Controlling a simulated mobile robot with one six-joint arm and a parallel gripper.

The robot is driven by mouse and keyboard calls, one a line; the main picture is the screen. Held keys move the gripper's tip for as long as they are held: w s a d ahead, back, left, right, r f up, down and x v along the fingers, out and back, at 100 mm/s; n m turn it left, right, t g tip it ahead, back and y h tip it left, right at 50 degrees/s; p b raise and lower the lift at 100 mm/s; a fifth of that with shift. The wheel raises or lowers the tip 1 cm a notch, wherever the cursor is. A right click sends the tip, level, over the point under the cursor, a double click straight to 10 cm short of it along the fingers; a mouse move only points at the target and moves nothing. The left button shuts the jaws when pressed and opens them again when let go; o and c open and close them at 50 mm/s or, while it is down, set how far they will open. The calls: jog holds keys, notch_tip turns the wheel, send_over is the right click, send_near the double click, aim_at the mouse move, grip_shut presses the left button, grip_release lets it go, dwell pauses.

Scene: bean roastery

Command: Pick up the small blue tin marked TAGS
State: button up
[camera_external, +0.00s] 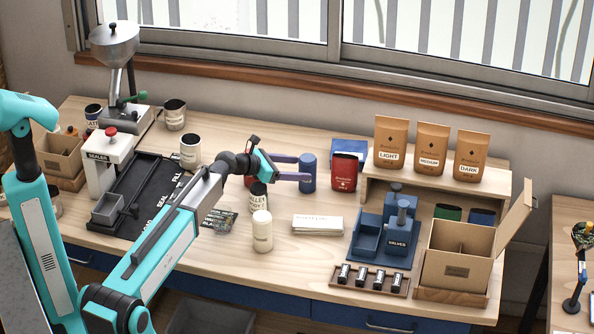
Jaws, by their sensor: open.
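A small blue tin (308,185) stands upright on the wooden bench, right of the middle of the view. Any marking on it is too small to read, so I cannot confirm TAGS. My gripper (303,167) is open and reaches toward it from the left. One finger's tip is at the tin's far left side and the other finger crosses in front of it. The tin appears to be at least partly between the fingertips; I cannot tell whether either finger touches it.
A red container (345,173) stands close right of the tin. A dark tin (258,196) and a cream tin (262,232) stand near my wrist. A folded white stack (318,224) lies in front. A shelf (402,190) with brown bags and an open carton (455,270) are on the right.

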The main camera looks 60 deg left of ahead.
aim_at(307, 167)
jog(key=x, duration=0.1)
jog(key=p+x, duration=0.1)
jog(key=x, duration=0.1)
jog(key=shift+r, duration=0.35)
jog(key=shift+x, duration=0.9)
jog(key=shift+f, duration=0.1)
jog(key=shift+s, duration=0.1)
jog(key=shift+c, duration=0.3)
jog(key=c, duration=1.3)
jog(key=shift+r+b, duration=0.6)
jog(key=shift+r, duration=4.5)
